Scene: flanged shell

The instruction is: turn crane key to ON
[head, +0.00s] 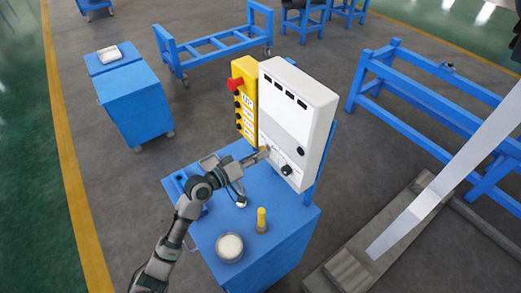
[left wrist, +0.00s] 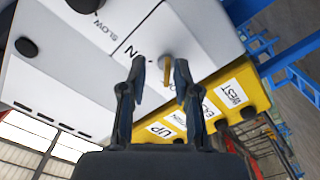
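The white control box (head: 297,115) stands on the blue cart, with a black knob and small dark slots on its face. In the left wrist view, the brass-coloured key (left wrist: 167,70) sticks out of the white panel (left wrist: 110,50) beside partly hidden lettering. My left gripper (head: 264,153) is at the lower left of the box face. In the left wrist view, its two fingers (left wrist: 160,75) are apart, with the key between them and visible gaps on both sides. The key is hidden in the head view. My right gripper is not seen.
A yellow button pendant (head: 244,100) with a red stop button is beside the box, close to my left gripper. On the blue cart (head: 212,232) stand a round white-topped dish (head: 230,247) and a yellow-topped post (head: 261,220). Blue frames (head: 430,95) stand at right.

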